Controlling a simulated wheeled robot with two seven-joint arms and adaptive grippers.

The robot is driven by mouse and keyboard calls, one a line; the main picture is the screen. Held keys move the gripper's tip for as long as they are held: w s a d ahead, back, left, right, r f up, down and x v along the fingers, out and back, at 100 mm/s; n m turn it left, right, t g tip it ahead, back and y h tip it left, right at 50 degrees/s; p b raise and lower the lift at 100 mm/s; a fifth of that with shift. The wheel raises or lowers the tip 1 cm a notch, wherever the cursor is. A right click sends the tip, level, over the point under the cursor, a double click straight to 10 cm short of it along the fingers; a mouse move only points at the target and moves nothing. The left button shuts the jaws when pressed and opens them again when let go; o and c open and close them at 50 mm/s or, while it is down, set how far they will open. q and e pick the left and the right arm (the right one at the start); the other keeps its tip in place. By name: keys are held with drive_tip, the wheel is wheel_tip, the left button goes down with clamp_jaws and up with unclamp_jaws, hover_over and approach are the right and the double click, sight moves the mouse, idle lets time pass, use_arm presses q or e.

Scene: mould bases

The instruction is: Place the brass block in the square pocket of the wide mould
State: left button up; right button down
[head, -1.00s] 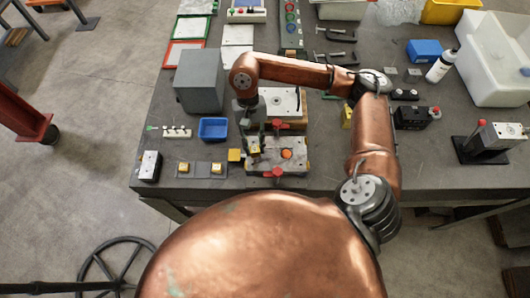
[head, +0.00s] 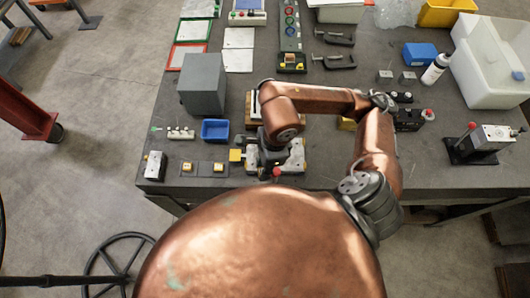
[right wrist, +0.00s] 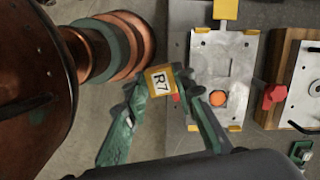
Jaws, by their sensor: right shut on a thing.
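The brass block (right wrist: 160,80), its pale top face marked R7, is held between the green fingers of my right gripper (right wrist: 162,84) in the right wrist view. The light metal mould (right wrist: 205,75) lies to the right of the block in that view. It has an empty square pocket (right wrist: 216,60) and an orange round piece (right wrist: 217,99). The block appears apart from the pocket; its height over the mould is hard to tell. In the head view my right gripper (head: 270,158) and arm cover much of this mould (head: 298,157). My left gripper is not in view.
A second plate on a wooden base (right wrist: 292,75) stands beyond the mould. A blue tray (head: 215,130), a grey box (head: 202,83) and a dark strip with yellow pieces (head: 203,168) are to the left.

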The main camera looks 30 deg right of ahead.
drive_tip(key=shift+s+a+r+m+h, duration=0.1)
drive_tip(key=shift+s+r+m+h, duration=0.35)
drive_tip(key=shift+m, duration=0.75)
drive_tip(key=shift+s, duration=0.15)
drive_tip(key=shift+m, duration=0.3)
drive_tip(key=w+d+f+p, duration=0.1)
drive_tip(key=w+d+f, duration=0.1)
drive_tip(key=w, duration=0.1)
drive_tip(key=w+d+f, duration=0.2)
drive_tip(key=w+f, duration=0.1)
drive_tip(key=w, duration=0.1)
drive_tip(key=w+d+f+p, duration=0.1)
drive_tip(key=w+d+f, duration=0.1)
drive_tip(key=w+f, duration=0.1)
drive_tip(key=shift+w+d+f+p, duration=0.15)
drive_tip(key=shift+w+d+p, duration=0.2)
drive_tip(key=shift+w+d+f, duration=0.25)
drive_tip(key=shift+w+f, duration=0.1)
drive_tip(key=shift+f, duration=0.15)
wheel_tip(320, 180, down, 3)
drive_tip(key=shift+w+f+p, duration=0.1)
drive_tip(key=shift+w+p, duration=0.05)
drive_tip(key=shift+p, duration=0.7)
drive_tip(key=shift+d+f, duration=0.1)
drive_tip(key=shift+f, duration=0.1)
